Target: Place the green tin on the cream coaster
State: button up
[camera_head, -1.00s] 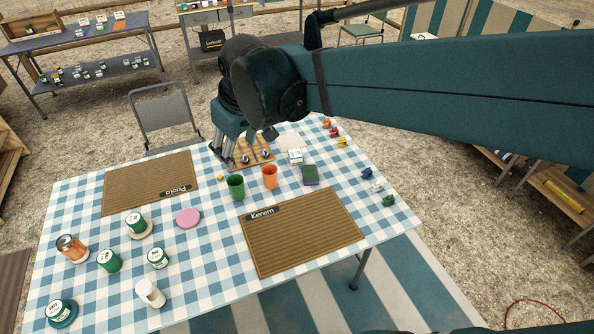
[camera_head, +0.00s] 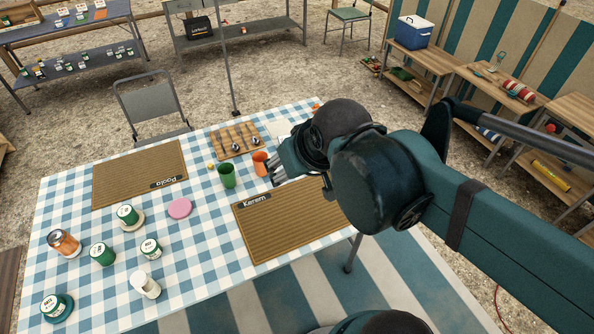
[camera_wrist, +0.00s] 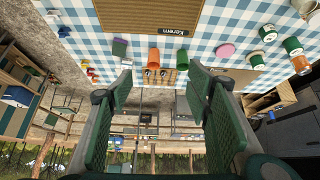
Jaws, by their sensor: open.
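Several green tins with white lids are on the left of the table in the head view. One green tin (camera_head: 127,213) stands on a cream coaster (camera_head: 136,224). A second green tin (camera_head: 103,254) and a shorter one (camera_head: 150,249) stand on the cloth. Another green tin (camera_head: 55,305) stands on a dark green coaster (camera_head: 68,312) at the near left. I cannot tell which tin is meant. My gripper (camera_head: 279,180) is above the table, by the orange cup, well right of the tins. In the wrist view my gripper (camera_wrist: 160,80) is open and empty.
An orange can (camera_head: 64,243), a white jar (camera_head: 145,285) and a pink coaster (camera_head: 180,208) are near the tins. A green cup (camera_head: 227,176) and an orange cup (camera_head: 260,163) stand mid-table. Two brown mats (camera_head: 140,174) (camera_head: 290,225) lie flat. A chair (camera_head: 153,105) stands behind.

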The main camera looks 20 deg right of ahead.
jog(key=shift+s+d+f+m, duration=0.3)
jog(key=shift+s+d+f, duration=0.1)
jog(key=shift+s, duration=0.3)
